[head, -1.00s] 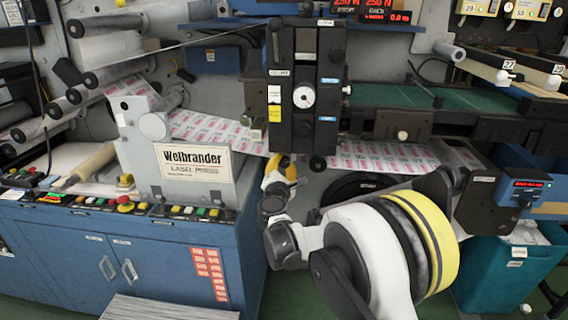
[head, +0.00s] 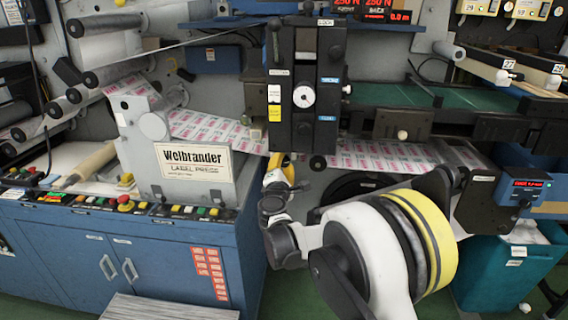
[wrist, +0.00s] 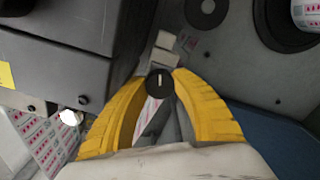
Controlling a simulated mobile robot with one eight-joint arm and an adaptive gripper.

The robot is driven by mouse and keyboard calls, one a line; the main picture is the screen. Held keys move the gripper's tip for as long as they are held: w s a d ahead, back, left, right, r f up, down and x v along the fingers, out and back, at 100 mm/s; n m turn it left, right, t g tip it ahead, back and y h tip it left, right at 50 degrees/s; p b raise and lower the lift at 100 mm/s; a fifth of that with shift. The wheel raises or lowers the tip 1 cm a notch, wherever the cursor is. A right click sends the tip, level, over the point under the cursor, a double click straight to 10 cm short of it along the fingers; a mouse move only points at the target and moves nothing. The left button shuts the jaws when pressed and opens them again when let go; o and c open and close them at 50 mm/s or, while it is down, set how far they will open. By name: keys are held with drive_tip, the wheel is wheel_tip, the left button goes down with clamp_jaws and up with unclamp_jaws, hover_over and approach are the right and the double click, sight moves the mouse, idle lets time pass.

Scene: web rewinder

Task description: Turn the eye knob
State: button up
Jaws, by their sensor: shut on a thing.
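In the wrist view a small round black knob (wrist: 160,82) with a short white line on its face sits between the tips of my yellow fingers. I take it to be the eye knob. My gripper (wrist: 160,85) is shut on it, one finger on each side. The white line points roughly up and down in that view. In the head view my gripper (head: 281,163) is just below and left of the black upright unit (head: 303,90). The knob in my grip cannot be made out there.
Another round black knob (head: 318,162) sits at the foot of the upright unit, close right of my fingers. The printed label web (head: 375,156) runs behind. The white Welbrander panel (head: 193,160) stands to the left. Small pale blocks (wrist: 163,45) lie just beyond the held knob.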

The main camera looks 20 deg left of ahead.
drive_tip(key=o, duration=1.2)
drive_tip(key=shift+s, duration=0.15)
drive_tip(key=v, duration=1.1)
drive_tip(key=shift+s, duration=0.4)
